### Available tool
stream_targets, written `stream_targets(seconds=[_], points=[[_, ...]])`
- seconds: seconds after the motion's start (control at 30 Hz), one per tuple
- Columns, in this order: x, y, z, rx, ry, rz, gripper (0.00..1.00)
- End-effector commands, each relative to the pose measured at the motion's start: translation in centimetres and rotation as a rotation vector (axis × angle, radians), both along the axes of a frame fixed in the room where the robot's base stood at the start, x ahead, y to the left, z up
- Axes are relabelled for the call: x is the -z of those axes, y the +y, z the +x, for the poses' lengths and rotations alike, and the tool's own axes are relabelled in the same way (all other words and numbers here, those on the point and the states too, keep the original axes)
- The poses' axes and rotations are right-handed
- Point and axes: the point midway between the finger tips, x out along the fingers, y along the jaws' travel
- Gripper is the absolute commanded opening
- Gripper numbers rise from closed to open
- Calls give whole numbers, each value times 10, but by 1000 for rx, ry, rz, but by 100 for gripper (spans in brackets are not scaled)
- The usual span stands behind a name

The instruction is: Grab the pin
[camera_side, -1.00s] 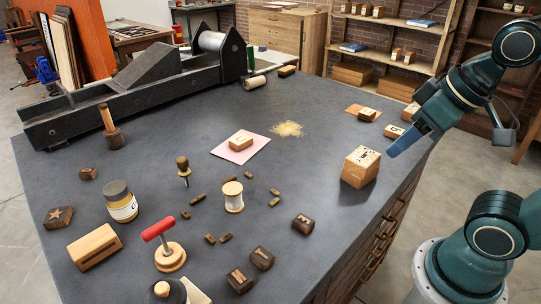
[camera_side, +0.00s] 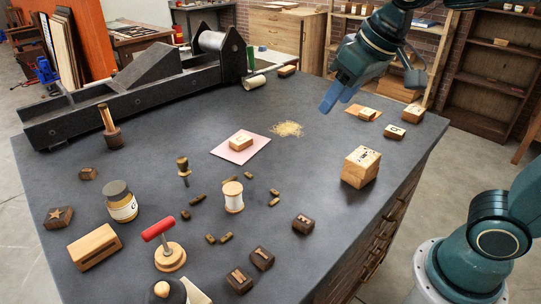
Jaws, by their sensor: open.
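A small upright tool with a dark wooden knob and a thin metal shaft (camera_side: 183,166) stands on the dark table, left of the thread spool; it is the most pin-like thing, but I cannot tell for sure that it is the pin. My gripper (camera_side: 329,101) is open, with blue fingers pointing down and left. It hangs above the back right part of the table, well apart from the upright tool. Nothing shows between its fingers.
A pink sheet with a wooden block (camera_side: 240,142), a spool (camera_side: 232,197), a jar (camera_side: 121,203), a red-handled stamp (camera_side: 163,245) and several small blocks lie around. A larger wooden block (camera_side: 360,167) stands at right. The black press (camera_side: 140,75) lines the back left. The table's middle right is mostly clear.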

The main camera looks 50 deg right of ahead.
Motion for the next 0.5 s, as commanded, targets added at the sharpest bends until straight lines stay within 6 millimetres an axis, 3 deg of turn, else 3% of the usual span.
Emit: stream_targets(seconds=[0.27,0.5], points=[[1,29,68,-1,21,1,49],[14,60,123,2,35,0,49]])
